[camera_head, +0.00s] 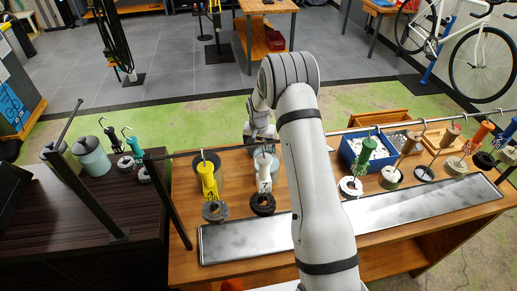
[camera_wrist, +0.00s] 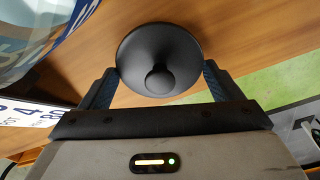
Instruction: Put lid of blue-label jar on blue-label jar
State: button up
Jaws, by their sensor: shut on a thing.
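My gripper (camera_wrist: 159,68) is shut on a round black lid with a knob (camera_wrist: 157,38), with one finger at each side of its rim. In the wrist view, a glossy jar with a blue and white label (camera_wrist: 35,35) stands close to the left of the lid, cut off by the picture edge. The lid is beside this jar in that view, not over it. In the head view, my gripper (camera_head: 261,136) is over the far part of the wooden bench, above a pale jar (camera_head: 266,161). The label and the held lid cannot be made out there.
A yellow-handled weight (camera_head: 207,180) and a white-handled one (camera_head: 264,185) stand near my arm, with another jar (camera_head: 213,158) behind the yellow one. A metal tray (camera_head: 410,209) lies in front. A dark table (camera_head: 90,225) is at left.

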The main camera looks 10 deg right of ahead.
notch_tip(320, 180, up, 10)
jog(key=b, duration=0.3)
jog(key=shift+s+f, duration=0.15)
jog(key=s+r+n+b, duration=0.1)
jog(key=s+r+b, duration=0.1)
jog(key=s+r, duration=0.8)
notch_tip(320, 180, down, 8)
jog(key=s+b, duration=0.2)
jog(key=b, duration=0.2)
jog(key=shift+f+b, duration=0.25)
jog(key=shift+b, duration=0.15)
jog(key=o, duration=0.8)
jog(key=shift+s, duration=0.1)
